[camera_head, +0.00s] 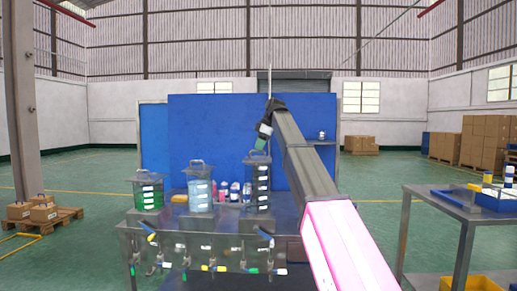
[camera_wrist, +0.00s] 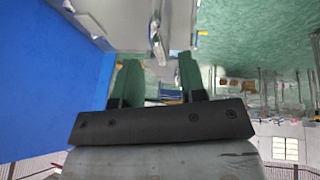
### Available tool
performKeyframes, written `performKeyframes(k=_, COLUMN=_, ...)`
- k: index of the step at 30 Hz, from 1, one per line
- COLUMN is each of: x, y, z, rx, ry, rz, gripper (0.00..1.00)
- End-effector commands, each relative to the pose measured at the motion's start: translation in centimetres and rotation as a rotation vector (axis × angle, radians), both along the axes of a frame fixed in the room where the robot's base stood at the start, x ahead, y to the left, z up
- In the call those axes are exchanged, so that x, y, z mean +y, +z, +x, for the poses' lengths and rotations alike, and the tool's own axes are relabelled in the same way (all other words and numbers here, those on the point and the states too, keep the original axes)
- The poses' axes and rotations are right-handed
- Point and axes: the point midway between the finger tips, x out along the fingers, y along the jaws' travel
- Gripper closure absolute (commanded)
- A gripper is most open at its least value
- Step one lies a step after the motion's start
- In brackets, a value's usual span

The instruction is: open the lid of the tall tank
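The tall tank (camera_head: 257,190) stands on the table, dark with white labels down its front. Its lid (camera_head: 257,160) looks closed, with a handle on top. My gripper (camera_head: 260,146) is just above this lid in the head view. In the wrist view, the two green fingers of my gripper (camera_wrist: 159,82) are spread apart with nothing held between them. A light grey surface, which looks like the lid (camera_wrist: 115,18), lies beyond them. A metal handle (camera_wrist: 156,42) stands on it, roughly in line with the gap. I cannot tell whether the fingers touch the handle.
A green-filled tank (camera_head: 148,192) and a light-blue tank (camera_head: 200,192) stand to the left, with small bottles (camera_head: 234,190) between. A blue panel (camera_head: 225,125) rises behind. Valves and pipes (camera_head: 205,268) line the table's front. A side table (camera_head: 465,207) stands right.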

Motion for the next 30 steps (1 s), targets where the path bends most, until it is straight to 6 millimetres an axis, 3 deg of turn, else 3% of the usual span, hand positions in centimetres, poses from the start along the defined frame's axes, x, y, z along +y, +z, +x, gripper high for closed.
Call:
performKeyframes(k=6, x=0.7, y=-1.5, z=0.3, rx=-0.001, ry=0.000, rz=0.000, gripper=0.62)
performKeyframes(k=15, x=0.7, y=-1.6, z=0.4, rx=-0.001, ry=0.000, rz=0.001, gripper=0.62)
performKeyframes(k=16, x=0.7, y=-1.6, z=0.4, rx=-0.001, ry=0.000, rz=0.001, gripper=0.68)
performKeyframes(k=19, x=0.7, y=-1.6, z=0.4, rx=-0.001, ry=0.000, rz=0.001, gripper=1.00)
performKeyframes(k=30, x=1.4, y=-1.3, z=0.6, rx=-0.001, ry=0.001, rz=0.001, gripper=1.00)
